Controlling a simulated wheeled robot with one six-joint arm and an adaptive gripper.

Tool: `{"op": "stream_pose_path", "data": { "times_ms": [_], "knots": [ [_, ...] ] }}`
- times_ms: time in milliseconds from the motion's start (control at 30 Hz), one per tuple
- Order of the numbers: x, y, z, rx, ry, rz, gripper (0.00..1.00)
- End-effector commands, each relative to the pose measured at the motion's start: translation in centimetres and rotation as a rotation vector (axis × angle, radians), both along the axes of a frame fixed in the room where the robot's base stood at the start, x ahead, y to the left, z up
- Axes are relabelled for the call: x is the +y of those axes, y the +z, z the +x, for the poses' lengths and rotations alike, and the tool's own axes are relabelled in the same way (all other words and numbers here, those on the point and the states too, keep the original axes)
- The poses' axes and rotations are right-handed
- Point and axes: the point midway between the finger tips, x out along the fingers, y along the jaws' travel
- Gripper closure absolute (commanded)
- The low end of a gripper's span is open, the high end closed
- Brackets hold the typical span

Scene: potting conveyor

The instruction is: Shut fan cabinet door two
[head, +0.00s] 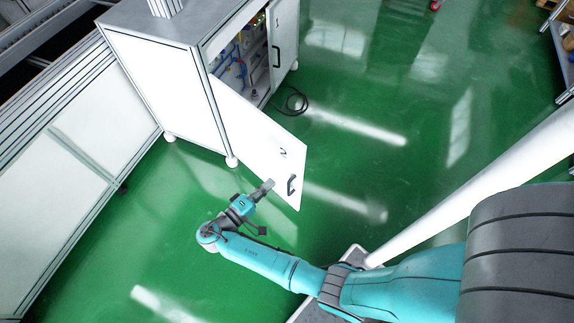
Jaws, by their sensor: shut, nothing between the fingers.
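The white fan cabinet (170,85) stands at the upper left with wiring and hoses (245,65) showing inside. Its near door (255,135), marked with what looks like a 2, stands wide open, swung out toward me. A dark handle (291,185) is near its free end. The other door (284,45) also stands open at the far side. My gripper (268,185) is shut and empty, in front of the near door's lower part, left of the handle. I cannot tell whether it touches the door.
A black cable (294,103) lies looped on the green floor (400,130) by the cabinet. White panelled conveyor framing (60,190) runs along the left. A shelf rack (562,45) is at the upper right. The floor right of the doors is clear.

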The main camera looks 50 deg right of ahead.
Motion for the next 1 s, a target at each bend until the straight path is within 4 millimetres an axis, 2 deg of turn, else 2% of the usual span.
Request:
{"op": "stream_pose_path", "data": {
  "times_ms": [167,700,1000],
  "knots": [
    [-1.8,0.0,-0.1,0.000,-0.004,-0.001,1.00],
    [-11.4,-0.1,-0.1,0.002,-0.004,0.001,1.00],
    [-13.8,0.0,0.0,0.001,0.000,0.001,1.00]
  ]
}}
